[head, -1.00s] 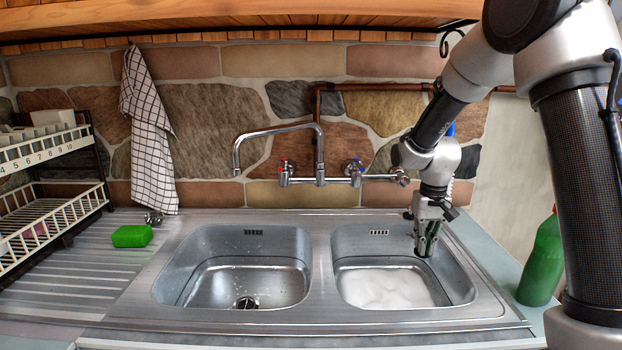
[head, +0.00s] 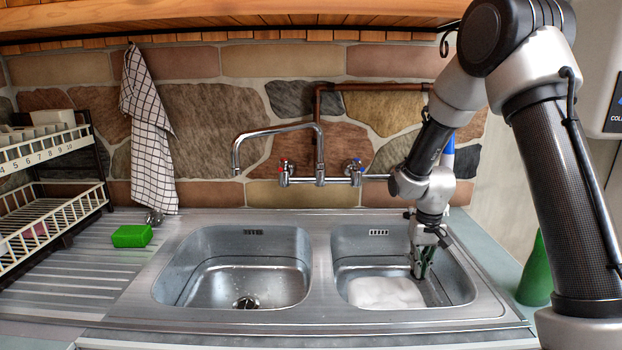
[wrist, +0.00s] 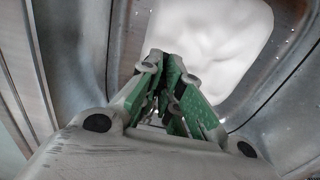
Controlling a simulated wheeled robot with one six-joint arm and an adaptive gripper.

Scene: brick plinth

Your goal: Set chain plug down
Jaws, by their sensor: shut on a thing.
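My gripper (head: 422,272) is down inside the right sink basin (head: 458,285), by its right side, with the fingers pointing down. In the wrist view its green-padded fingers (wrist: 163,64) are closed together on something small and mostly hidden, taken to be the chain plug. The plug's shape and any chain cannot be made out between the pads. White suds (head: 385,293) lie on the basin floor, just left of the fingertips. In the wrist view the suds (wrist: 215,40) lie beyond the fingertips.
The left basin (head: 200,285) is empty. A swivel tap (head: 320,170) stands behind the basins. A green soap block (head: 132,236) and a small metal item (head: 153,217) sit on the drainer, beside a dish rack (head: 60,220). A green bottle (head: 535,272) stands at right.

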